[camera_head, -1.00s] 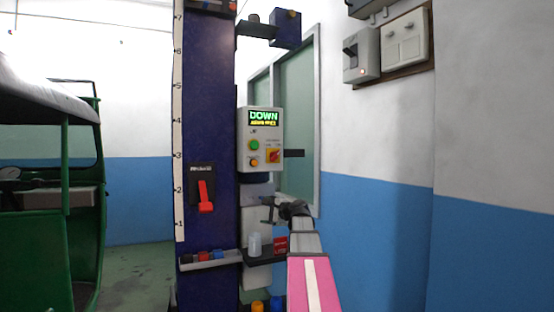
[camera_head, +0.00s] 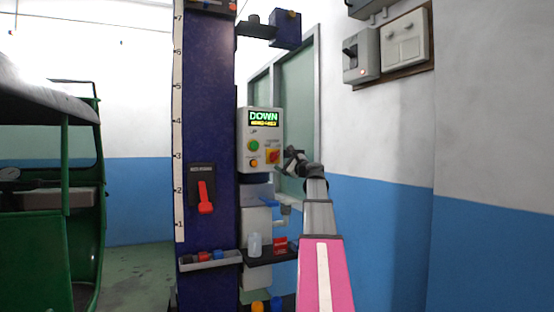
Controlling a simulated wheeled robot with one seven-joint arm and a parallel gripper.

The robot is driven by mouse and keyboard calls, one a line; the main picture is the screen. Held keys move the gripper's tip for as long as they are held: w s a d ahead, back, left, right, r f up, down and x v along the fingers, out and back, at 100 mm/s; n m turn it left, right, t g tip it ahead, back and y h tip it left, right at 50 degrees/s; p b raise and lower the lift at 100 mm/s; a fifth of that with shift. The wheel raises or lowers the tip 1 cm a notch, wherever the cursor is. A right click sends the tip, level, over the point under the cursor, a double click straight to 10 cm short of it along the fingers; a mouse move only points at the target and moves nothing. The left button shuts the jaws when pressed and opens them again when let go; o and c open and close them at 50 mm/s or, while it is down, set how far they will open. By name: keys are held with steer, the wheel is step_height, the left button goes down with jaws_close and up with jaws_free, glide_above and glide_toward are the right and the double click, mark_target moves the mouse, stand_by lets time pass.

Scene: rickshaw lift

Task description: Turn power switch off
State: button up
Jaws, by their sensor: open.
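A light grey control box (camera_head: 260,139) hangs on the right side of the blue lift column. Its lit display (camera_head: 263,118) reads DOWN in green. Below the display are a green button (camera_head: 253,146), an orange button (camera_head: 254,163) and a red switch on a yellow plate (camera_head: 273,156), likely the power switch; its exact position is too small to read. My gripper (camera_head: 288,160) is just right of the box, level with the red switch. It looks open and empty; the fingers are small, and contact with the box cannot be told.
The blue lift column (camera_head: 210,110) carries a red lever (camera_head: 205,195). A shelf (camera_head: 270,257) below holds a clear bottle (camera_head: 254,245) and a red box (camera_head: 280,245). A grey wall switch box (camera_head: 361,57) is at upper right. A green rickshaw (camera_head: 45,200) stands at left.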

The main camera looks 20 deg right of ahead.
mark_target(275, 156)
steer(key=shift+x, duration=2.75)
steer(key=c, duration=0.9)
